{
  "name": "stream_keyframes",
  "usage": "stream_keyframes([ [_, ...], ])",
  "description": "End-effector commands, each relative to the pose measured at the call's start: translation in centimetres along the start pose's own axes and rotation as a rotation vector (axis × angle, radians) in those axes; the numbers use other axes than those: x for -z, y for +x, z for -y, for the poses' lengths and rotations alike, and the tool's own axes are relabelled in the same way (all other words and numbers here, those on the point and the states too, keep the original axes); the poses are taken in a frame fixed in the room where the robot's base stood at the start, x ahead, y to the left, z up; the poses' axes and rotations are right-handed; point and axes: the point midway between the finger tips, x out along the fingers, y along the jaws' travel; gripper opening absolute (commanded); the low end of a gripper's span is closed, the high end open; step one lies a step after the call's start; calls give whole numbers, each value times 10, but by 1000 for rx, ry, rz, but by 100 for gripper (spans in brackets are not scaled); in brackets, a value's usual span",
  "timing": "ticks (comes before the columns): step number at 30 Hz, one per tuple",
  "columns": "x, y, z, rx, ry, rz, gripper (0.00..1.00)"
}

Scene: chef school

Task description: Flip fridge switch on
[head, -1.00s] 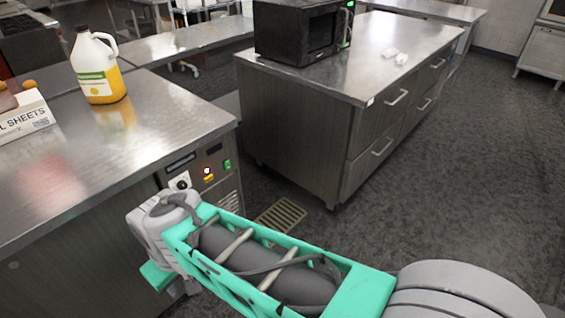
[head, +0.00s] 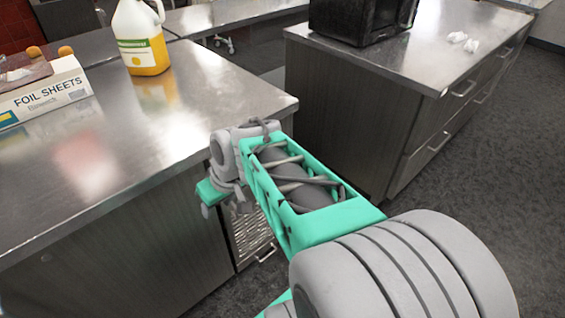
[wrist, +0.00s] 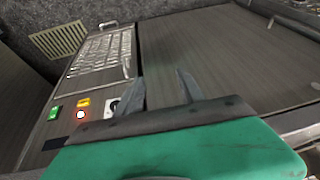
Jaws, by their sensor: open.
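The fridge control panel shows in the wrist view, left of my fingers. It carries a green switch (wrist: 54,112), a lit orange-red switch (wrist: 83,102), a small white round light (wrist: 80,115) and a dial (wrist: 112,105). I cannot tell which is the fridge switch or its position. My gripper (wrist: 160,82) is open and empty; its left finger is close to the dial in the picture. Whether it touches is unclear. In the head view my gripper (head: 204,207) is low in front of the counter unit, and my arm hides the panel.
A vent grille (wrist: 105,52) is beside the panel. The steel counter (head: 110,160) holds a yellow jug (head: 143,45) and a foil sheets box (head: 45,92). A second counter (head: 360,110) with a black microwave (head: 360,18) stands right, across a floor gap. Open floor lies right.

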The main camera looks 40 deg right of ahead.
Motion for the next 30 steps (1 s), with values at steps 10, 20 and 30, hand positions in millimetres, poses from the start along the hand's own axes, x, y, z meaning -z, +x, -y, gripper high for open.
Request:
stream_keyframes([
  [10, 14, 80, -260, -29, -4, -613, 45],
  [20, -4, 59, -327, -113, -19, -809, 45],
  [30, 38, 99, -332, -113, -17, -806, 45],
])
